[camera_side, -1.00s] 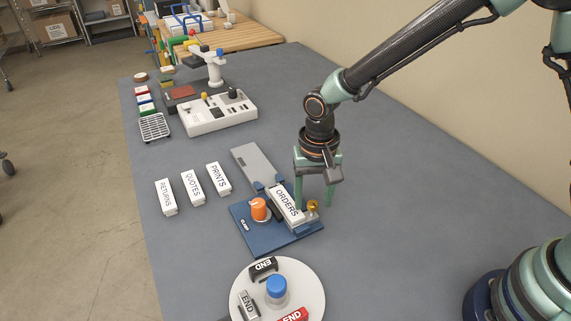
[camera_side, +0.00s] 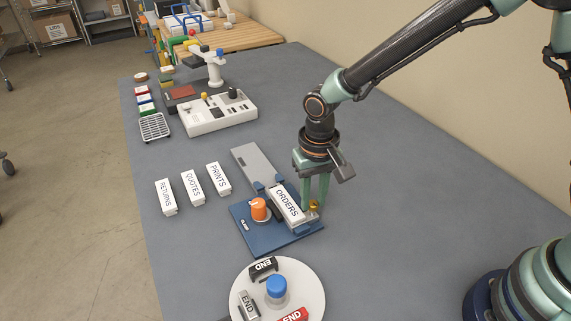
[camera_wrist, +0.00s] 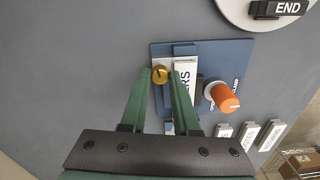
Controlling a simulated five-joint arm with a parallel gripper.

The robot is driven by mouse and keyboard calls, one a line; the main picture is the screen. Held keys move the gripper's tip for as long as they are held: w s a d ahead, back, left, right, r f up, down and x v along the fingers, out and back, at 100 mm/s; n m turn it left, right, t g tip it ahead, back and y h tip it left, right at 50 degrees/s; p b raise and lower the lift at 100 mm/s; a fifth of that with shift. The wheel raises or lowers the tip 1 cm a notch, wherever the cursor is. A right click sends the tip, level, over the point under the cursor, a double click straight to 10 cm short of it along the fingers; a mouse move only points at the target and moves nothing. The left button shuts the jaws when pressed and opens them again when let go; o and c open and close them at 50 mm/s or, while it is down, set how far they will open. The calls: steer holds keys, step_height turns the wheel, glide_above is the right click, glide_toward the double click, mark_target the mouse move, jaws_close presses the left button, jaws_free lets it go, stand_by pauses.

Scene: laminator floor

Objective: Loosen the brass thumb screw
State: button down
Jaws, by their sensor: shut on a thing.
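The brass thumb screw (camera_side: 314,204) stands at the near right end of the white ORDERS block (camera_side: 287,201), which sits in a clamp on a blue base plate (camera_side: 253,238). My gripper (camera_side: 312,206) points down there. In the wrist view the round brass head lies between the two green fingertips (camera_wrist: 160,74), and my gripper is shut on it. The right finger hides part of the ORDERS block in that view. An orange knob (camera_side: 259,209) stands on the same plate, left of the block, apart from my fingers.
A round white turntable (camera_side: 312,276) with END blocks and a blue knob stands at the front. White RETURNS, QUOTES and PRINTS blocks (camera_side: 192,188) lie to the left. A cream control box (camera_side: 216,112) is farther back. The grey table right of my gripper is clear.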

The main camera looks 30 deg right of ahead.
steer(key=n, duration=0.4)
steer(key=shift+n, duration=0.3)
steer(key=n, duration=0.3)
steer(key=shift+n, duration=0.3)
steer(key=n, duration=0.3)
steer(key=shift+n, duration=2)
steer(key=c, duration=0.6)
jaws_free()
steer(key=shift+c, duration=0.2)
steer(key=shift+r, duration=0.15)
